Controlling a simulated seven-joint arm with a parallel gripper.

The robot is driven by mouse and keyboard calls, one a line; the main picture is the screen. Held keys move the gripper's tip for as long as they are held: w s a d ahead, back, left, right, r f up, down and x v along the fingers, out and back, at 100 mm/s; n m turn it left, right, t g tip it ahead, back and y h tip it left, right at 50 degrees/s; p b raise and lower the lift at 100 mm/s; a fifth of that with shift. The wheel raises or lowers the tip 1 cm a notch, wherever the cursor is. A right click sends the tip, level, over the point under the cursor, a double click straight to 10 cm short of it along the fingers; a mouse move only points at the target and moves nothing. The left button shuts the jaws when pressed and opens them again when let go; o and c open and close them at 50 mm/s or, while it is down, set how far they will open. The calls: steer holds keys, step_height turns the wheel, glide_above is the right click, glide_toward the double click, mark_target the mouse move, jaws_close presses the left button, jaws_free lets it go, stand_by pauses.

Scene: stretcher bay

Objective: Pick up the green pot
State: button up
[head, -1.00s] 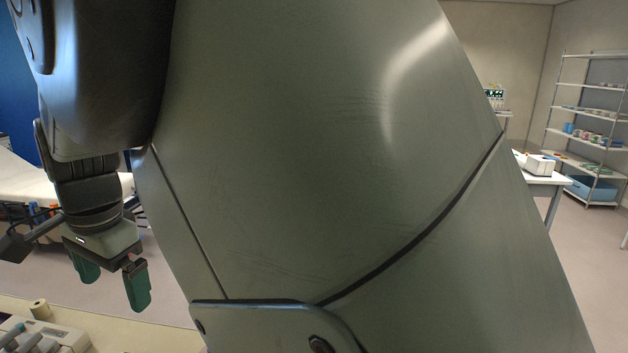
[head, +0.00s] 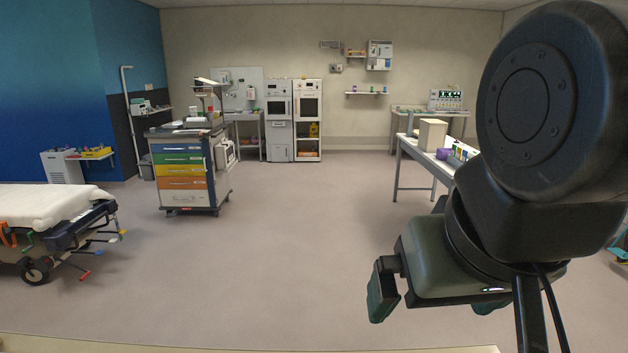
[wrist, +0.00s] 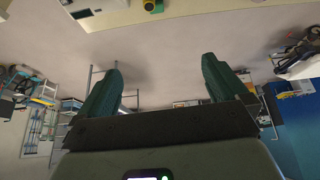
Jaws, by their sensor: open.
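I cannot make out a green pot for certain in either view. My gripper (head: 436,298) hangs at the right of the head view, above the floor beyond the near table edge. In the wrist view, my gripper (wrist: 161,75) shows its two green fingers wide apart with nothing between them. A small yellow and green round object (wrist: 153,6) sits on a pale surface at the top edge of the wrist view, beyond the fingertips. It is cut off, so I cannot tell what it is.
A pale table edge (head: 250,343) runs along the bottom. A drawer cart (head: 185,170) stands at the left-centre, a stretcher (head: 50,205) at the far left. A white table (head: 415,160) with a box (head: 432,134) stands behind my arm. The middle floor is clear.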

steer(key=c, duration=0.3)
